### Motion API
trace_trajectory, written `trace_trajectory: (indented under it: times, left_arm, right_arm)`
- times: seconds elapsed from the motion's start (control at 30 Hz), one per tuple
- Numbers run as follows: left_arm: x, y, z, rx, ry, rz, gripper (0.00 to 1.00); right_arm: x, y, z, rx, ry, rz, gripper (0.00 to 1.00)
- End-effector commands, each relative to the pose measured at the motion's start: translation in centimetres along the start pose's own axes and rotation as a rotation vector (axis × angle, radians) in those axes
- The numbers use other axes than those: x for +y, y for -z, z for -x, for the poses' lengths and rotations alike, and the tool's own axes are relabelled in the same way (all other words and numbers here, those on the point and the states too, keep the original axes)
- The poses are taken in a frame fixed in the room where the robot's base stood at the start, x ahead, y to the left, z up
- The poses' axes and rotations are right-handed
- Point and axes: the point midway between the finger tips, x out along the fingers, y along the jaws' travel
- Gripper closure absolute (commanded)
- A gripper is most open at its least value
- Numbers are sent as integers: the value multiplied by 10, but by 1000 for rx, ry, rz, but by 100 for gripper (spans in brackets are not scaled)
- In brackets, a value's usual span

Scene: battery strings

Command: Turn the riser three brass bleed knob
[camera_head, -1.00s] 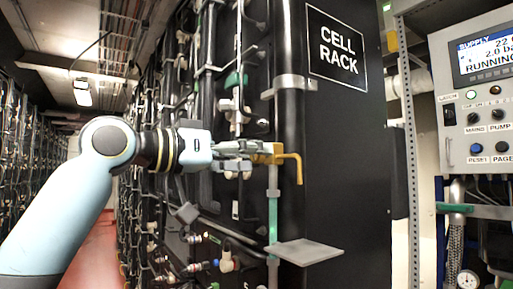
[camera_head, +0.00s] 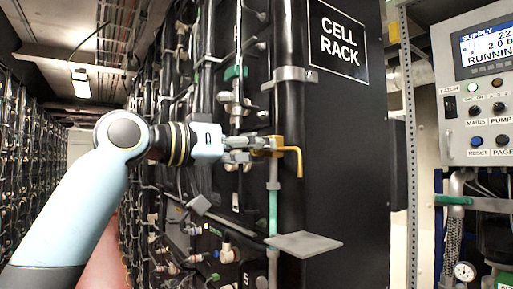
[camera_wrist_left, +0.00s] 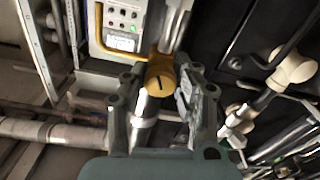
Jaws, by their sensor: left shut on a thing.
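The brass bleed knob (camera_head: 268,144) is on the riser pipe at the corner of the black cell rack, with a bent yellow spout (camera_head: 298,160) to its right. In the left wrist view the knob (camera_wrist_left: 161,80) shows a dark slot on its round face and sits between the two fingers. My left gripper (camera_head: 256,146) reaches in from the left and is shut on the knob. The fingers partly hide the knob in the head view. My right gripper is in neither view.
A grey plate (camera_head: 303,244) juts out below the knob. The cell rack (camera_head: 345,150) with pipes and valves fills the middle. A control panel (camera_head: 480,100) stands at the right, behind a perforated post (camera_head: 410,150).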

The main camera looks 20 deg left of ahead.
Motion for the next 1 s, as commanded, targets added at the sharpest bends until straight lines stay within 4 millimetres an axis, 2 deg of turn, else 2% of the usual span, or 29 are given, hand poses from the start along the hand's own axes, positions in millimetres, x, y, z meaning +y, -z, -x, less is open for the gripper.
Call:
trace_trajectory:
  times: [0.07, 0.23, 0.4, 0.73, 0.77, 0.93, 1.0]
  left_arm:
    - [0, -1, 0, 1, 0, -27, 100]
    - [-1, -3, 0, 2, 1, -230, 100]
    - [-1, -2, 0, 0, 1, -395, 100]
    - [-1, 0, 0, -1, 1, -420, 100]
    - [-1, 0, 0, -1, 1, -420, 70]
    - [-1, 0, 0, 0, 2, -420, 48]
    - [-1, 1, 0, 1, 3, -420, 47]
  right_arm:
    - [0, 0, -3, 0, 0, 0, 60]
    - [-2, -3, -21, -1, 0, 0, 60]
    - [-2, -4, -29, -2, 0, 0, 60]
    - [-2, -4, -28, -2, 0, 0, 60]
    - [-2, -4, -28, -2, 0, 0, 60]
    - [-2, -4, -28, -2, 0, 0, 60]
    - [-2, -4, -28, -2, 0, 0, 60]
